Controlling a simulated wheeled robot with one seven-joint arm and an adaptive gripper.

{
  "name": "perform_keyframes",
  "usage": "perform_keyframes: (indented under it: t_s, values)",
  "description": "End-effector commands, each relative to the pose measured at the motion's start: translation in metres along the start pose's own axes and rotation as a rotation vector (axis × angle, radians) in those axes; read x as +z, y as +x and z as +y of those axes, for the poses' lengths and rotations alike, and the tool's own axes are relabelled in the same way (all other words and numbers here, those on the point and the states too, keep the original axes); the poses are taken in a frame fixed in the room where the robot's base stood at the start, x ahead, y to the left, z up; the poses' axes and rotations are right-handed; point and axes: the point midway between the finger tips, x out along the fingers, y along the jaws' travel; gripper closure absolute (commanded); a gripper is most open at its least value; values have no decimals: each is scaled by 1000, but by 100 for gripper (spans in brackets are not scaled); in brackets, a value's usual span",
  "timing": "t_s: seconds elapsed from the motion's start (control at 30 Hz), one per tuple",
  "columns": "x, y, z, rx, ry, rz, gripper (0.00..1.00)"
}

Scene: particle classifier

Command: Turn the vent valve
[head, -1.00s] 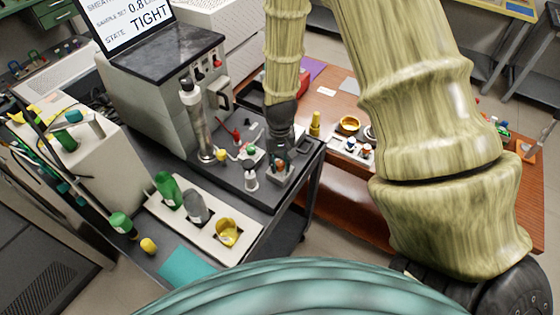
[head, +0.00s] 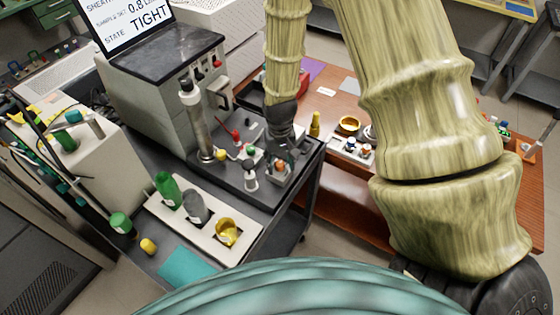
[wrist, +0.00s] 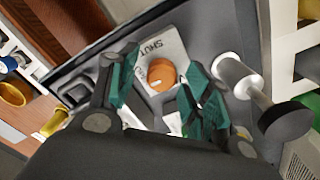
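The vent valve appears as a round orange knob (wrist: 161,74) on a pale plate marked "SHUT" (wrist: 172,45). In the head view the knob (head: 281,166) sits at the front right corner of the dark instrument deck, partly hidden by my gripper (head: 282,148). In the wrist view my gripper (wrist: 162,68) is open, with a green-padded finger on each side of the knob. Gaps show between the pads and the knob, so it is not gripped. I cannot tell how far down the fingers reach along it.
A metal post with a dark cap (wrist: 240,78) stands close to the right finger. A metal column (head: 200,130) and small fittings stand left of my gripper. A white rack (head: 203,228) holds bottles and a yellow cup. The screen (head: 130,22) reads "TIGHT".

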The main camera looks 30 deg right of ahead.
Motion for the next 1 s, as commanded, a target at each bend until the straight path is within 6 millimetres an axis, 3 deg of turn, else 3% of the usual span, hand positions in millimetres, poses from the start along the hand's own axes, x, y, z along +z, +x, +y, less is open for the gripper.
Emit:
perform_keyframes:
  t_s: [0.37,1.0]
  values:
    - [-1,-7,0,-1,0,1,50]
    - [-1,-91,0,0,0,2,50]
